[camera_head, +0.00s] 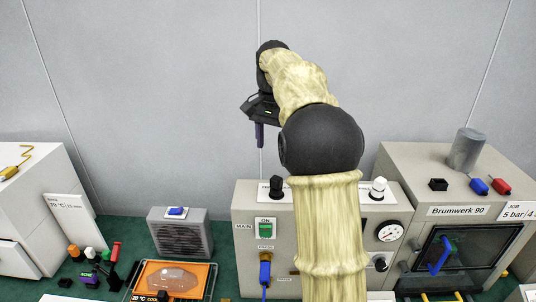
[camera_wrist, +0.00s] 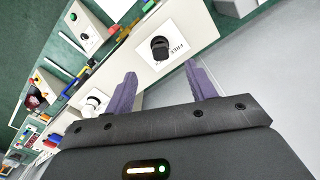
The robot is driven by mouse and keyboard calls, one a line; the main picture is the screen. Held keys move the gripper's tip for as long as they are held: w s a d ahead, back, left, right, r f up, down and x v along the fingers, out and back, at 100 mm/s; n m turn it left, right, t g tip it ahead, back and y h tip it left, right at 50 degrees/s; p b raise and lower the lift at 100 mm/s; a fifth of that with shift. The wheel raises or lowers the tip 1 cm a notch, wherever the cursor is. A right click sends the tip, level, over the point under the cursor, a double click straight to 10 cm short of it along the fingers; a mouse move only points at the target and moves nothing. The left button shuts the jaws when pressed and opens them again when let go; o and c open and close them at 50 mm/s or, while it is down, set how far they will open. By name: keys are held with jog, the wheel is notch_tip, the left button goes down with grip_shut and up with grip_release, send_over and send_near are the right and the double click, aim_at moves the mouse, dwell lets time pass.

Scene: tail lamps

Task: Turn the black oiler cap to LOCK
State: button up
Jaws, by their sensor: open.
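The black oiler cap (camera_head: 277,187) stands on a white plate on top of the beige machine box, left of my forearm in the head view. In the wrist view the black cap (camera_wrist: 160,48) sits on its white plate, which bears small lettering that I cannot read surely. My gripper (camera_head: 259,137) is above the box, pointing down, with purple fingers. In the wrist view the fingers of my gripper (camera_wrist: 162,73) are apart with nothing between them. The cap shows beyond the fingertips, not touched. My arm hides part of the box front.
A similar white cap (camera_head: 378,188) stands to the right on the same box. A pressure gauge (camera_head: 389,231) and a green switch (camera_head: 265,228) are on its front. The Brumwerk 90 machine (camera_head: 458,211) with a grey cylinder (camera_head: 466,150) stands at right. The wall is close behind.

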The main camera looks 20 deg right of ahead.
jog(key=s+a+f+n+t+b, duration=0.1)
jog(key=s+a+f+n+b, duration=0.2)
jog(key=s+f, duration=0.8)
jog(key=s+a+f+n+t+b, duration=0.1)
jog(key=s+a+f+n+b, duration=0.3)
jog(key=s+f, duration=0.7)
notch_tip(320, 180, down, 8)
jog(key=a+n, duration=0.2)
jog(key=a, duration=0.1)
jog(key=shift+r+n, duration=0.2)
jog(key=shift+n, duration=0.2)
